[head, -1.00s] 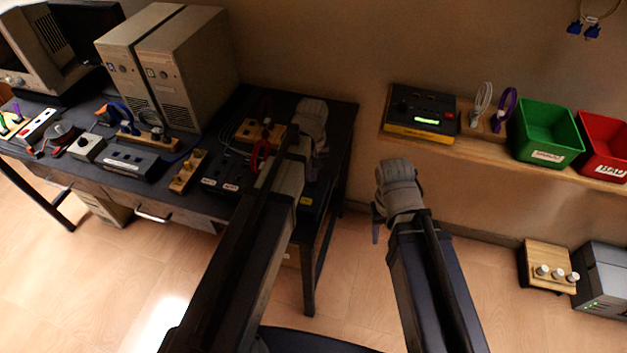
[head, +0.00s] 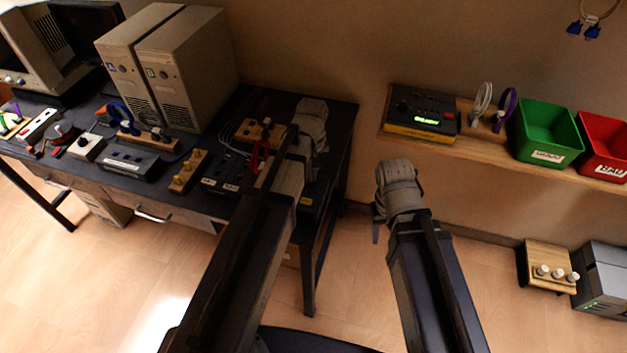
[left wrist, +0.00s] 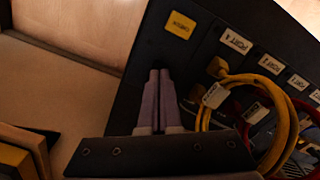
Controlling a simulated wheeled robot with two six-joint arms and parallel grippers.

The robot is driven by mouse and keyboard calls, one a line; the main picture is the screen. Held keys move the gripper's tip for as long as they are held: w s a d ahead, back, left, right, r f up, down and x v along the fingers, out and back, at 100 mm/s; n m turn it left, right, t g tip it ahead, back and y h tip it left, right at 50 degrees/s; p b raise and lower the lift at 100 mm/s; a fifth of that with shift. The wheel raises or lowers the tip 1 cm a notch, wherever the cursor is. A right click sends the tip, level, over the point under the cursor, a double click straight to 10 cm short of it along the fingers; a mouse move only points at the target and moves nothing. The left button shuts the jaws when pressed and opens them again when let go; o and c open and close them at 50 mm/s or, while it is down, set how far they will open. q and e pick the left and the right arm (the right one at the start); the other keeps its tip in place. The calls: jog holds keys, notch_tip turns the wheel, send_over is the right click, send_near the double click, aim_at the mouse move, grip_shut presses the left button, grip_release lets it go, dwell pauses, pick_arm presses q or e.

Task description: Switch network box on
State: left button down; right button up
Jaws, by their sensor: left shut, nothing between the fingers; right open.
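The network box is a dark panel on the desk, partly hidden by my left arm in the head view (head: 222,172). In the left wrist view the network box (left wrist: 205,60) shows a yellow label (left wrist: 180,24), a row of white port labels (left wrist: 236,41), and yellow and red cables (left wrist: 234,80). My left gripper (left wrist: 160,72) is shut and empty, its fingertips over the panel just below the yellow label. I cannot tell whether they touch it, and no switch shows clearly there. My right gripper (head: 376,232) is mostly hidden by its wrist, away from the desk.
Two beige computer towers (head: 185,65) and several small devices stand on the desk left of my left arm. A wall shelf (head: 480,142) at right holds a black-yellow device (head: 421,112), a green bin (head: 545,135) and a red bin (head: 606,147). Floor between desk and shelf is clear.

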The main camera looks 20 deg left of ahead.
aim_at(312, 184)
pick_arm(q)
jog(key=shift+f+b, duration=0.95)
dwell(0.6)
jog(key=shift+r, duration=0.2)
notch_tip(312, 184, up, 7)
jog(key=p, duration=0.7)
jog(key=shift+f, duration=0.1)
jog(key=s+d+m+y, duration=0.1)
jog(key=s+d+m, duration=0.8)
jog(key=s, duration=0.5)
jog(key=shift+s+d, duration=0.15)
jog(key=shift+d, duration=0.6)
